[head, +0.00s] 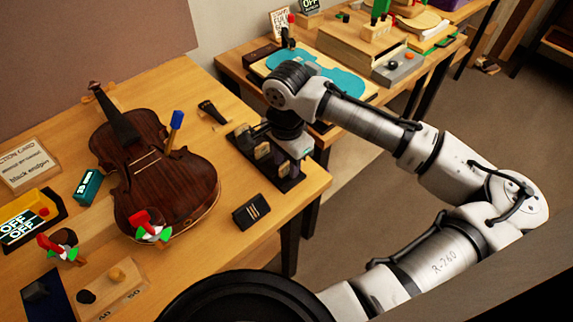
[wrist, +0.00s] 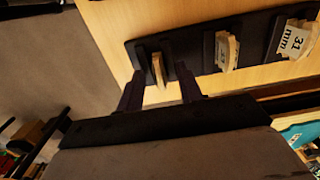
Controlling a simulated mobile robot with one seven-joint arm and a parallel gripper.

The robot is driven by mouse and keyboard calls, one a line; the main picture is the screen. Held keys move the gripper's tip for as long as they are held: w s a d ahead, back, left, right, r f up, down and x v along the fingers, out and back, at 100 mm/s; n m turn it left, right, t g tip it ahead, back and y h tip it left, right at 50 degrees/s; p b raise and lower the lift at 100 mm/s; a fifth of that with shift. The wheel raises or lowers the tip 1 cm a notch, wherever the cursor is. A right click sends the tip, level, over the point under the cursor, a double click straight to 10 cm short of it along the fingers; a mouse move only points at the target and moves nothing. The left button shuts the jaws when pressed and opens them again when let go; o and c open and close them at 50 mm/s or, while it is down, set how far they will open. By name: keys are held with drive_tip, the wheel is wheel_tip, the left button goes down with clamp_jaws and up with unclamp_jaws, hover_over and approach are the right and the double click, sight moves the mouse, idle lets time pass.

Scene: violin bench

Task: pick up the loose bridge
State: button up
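Several tan bridge-shaped pieces stand upright in a black rack (head: 291,183) near the bench's right edge; I cannot tell which one the task calls loose. In the wrist view, a thin tan bridge (wrist: 158,69) stands at the left end of the rack (wrist: 188,47), seen nearly edge-on. Another bridge (wrist: 227,50) is in the middle, and one marked 31 mm (wrist: 294,41) is at the right. My gripper (wrist: 160,92) is open and empty, its two dark fingertips just short of the left-end bridge and to either side of it. In the head view my wrist partly hides the rack.
A dark violin (head: 163,175) lies left of the rack, with a blue-handled tool (head: 175,125) on it. A black box (head: 251,212) sits in front of the rack, and a small dark item (head: 212,112) lies behind it. A second bench stands behind my arm.

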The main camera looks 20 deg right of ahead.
clamp_jaws()
drive_tip(key=shift+r, duration=0.15)
